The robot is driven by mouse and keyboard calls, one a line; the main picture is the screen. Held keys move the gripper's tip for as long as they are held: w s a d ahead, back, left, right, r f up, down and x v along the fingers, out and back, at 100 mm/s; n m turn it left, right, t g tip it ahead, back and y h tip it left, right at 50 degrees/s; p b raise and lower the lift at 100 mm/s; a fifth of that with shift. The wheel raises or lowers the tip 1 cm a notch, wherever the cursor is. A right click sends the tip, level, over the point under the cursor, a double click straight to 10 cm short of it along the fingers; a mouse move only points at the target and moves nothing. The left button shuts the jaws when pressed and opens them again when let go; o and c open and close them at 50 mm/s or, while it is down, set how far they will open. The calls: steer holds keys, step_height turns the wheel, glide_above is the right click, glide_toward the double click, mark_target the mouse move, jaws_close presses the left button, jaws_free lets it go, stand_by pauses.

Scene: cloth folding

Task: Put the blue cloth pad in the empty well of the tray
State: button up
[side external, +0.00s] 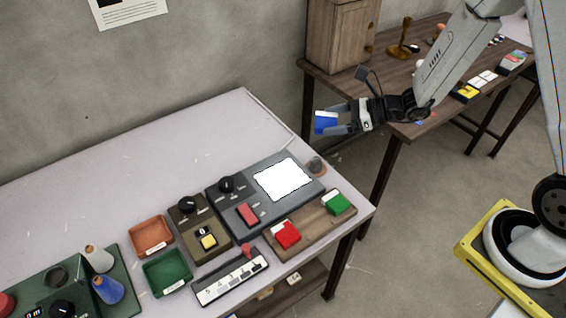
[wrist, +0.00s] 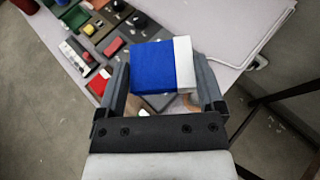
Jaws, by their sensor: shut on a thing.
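The blue cloth pad (side external: 325,121) has a white band along one side. It also shows in the wrist view (wrist: 152,70). My gripper (side external: 338,122) is shut on the pad, with one finger on each side, and holds it in the air beyond the table's far right corner. The wooden tray (side external: 308,225) lies at the right front of the pale table. A red pad (side external: 287,235) sits at its left end and a green pad (side external: 336,204) at its right end, with a bare stretch between them. In the wrist view, the held pad and my gripper hide most of the tray.
Behind the tray is a grey console (side external: 227,207) with a white panel, knob and red switch. Orange (side external: 152,235) and green (side external: 167,272) bins lie left. A brown table (side external: 396,80) stands behind.

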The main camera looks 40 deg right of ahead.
steer(key=s+a+f+n+g+y, duration=0.3)
steer(key=s+f+n+g, duration=0.3)
steer(key=n+g, duration=0.2)
steer(key=shift+s+a+g+y, duration=0.25)
steer(key=shift+a+g+y, duration=0.25)
steer(key=shift+a, duration=0.4)
steer(key=shift+w+f, duration=0.1)
glide_above(288, 176)
steer(key=s, duration=0.2)
step_height(288, 176, down, 8)
steer(key=shift+w+d+r, duration=0.1)
steer(key=shift+d+r, duration=0.05)
steer(key=shift+r, duration=0.1)
steer(key=shift+w+f, duration=0.6)
steer(key=shift+f, duration=0.1)
steer(key=shift+w+f, duration=0.1)
steer(key=shift+w+f, duration=0.3)
steer(key=shift+f, duration=1.4)
